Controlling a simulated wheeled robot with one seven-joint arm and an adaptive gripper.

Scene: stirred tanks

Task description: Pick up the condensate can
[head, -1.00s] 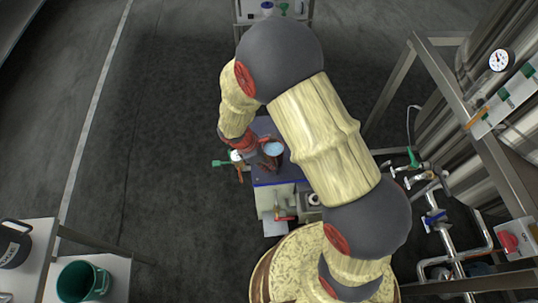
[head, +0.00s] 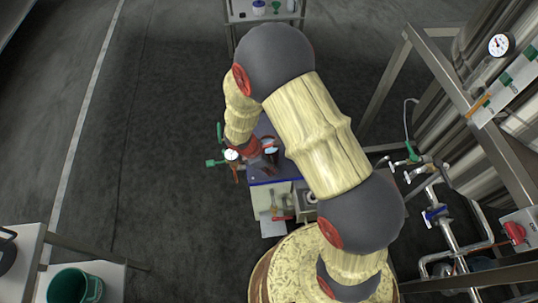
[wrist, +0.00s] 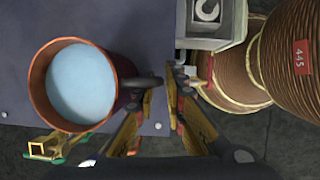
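The condensate can (wrist: 38,90) appears to be the copper-coloured round can with pale blue contents. It stands upright on the dark blue-grey top (wrist: 150,30) at the left of the wrist view, its dark handle (wrist: 143,81) pointing right. My gripper (wrist: 163,92) is at the handle, with the left finger under or beside its outer end and the right finger just beyond it. A narrow gap shows between the fingertips. Whether either finger touches the handle is unclear.
A small gauge (head: 231,155) and green-handled valve (head: 215,163) sit just left of the stand. A light grey box with a round opening (wrist: 208,25) adjoins the top. A steel frame with pipes (head: 440,215) stands right. Floor at left is open.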

